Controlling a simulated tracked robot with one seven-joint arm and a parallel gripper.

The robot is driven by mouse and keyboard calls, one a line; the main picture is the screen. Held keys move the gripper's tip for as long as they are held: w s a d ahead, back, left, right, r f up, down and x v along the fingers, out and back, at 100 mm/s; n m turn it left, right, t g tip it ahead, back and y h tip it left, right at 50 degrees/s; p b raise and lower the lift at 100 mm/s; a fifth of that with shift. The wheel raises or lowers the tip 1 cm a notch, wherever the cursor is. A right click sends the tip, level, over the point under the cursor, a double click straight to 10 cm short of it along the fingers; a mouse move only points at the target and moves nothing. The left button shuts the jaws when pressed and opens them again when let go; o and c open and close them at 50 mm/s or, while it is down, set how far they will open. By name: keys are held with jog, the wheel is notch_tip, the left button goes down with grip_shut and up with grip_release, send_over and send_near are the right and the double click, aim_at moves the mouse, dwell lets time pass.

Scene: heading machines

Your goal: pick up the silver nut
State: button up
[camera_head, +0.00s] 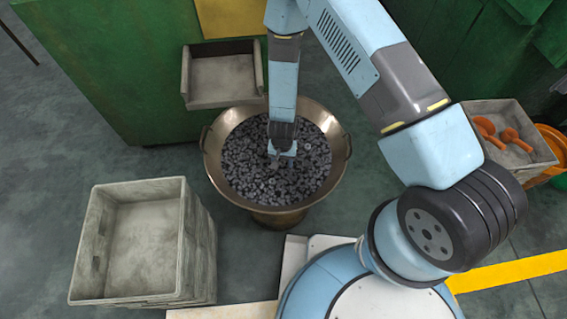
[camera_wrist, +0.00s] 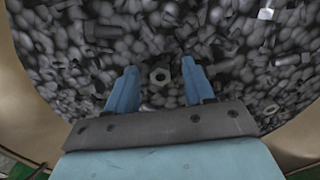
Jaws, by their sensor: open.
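The silver nut (camera_wrist: 160,76) is a bright hexagonal ring lying on the pile of dark bolts and nuts. My gripper is open and empty. In the head view my gripper (camera_head: 281,160) is low over the pile inside the bronze bowl (camera_head: 341,150). The exact height of the fingers above the pile cannot be told.
A grey crate stack (camera_head: 200,250) stands at the left. A grey tray (camera_head: 222,80) juts from the green machine (camera_head: 130,70) behind the bowl. A box (camera_head: 535,150) with orange parts stands at the right. The bowl's rim surrounds my gripper.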

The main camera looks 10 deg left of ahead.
jog(key=shift+c, duration=0.4)
grip_shut()
jog(key=shift+r, duration=0.1)
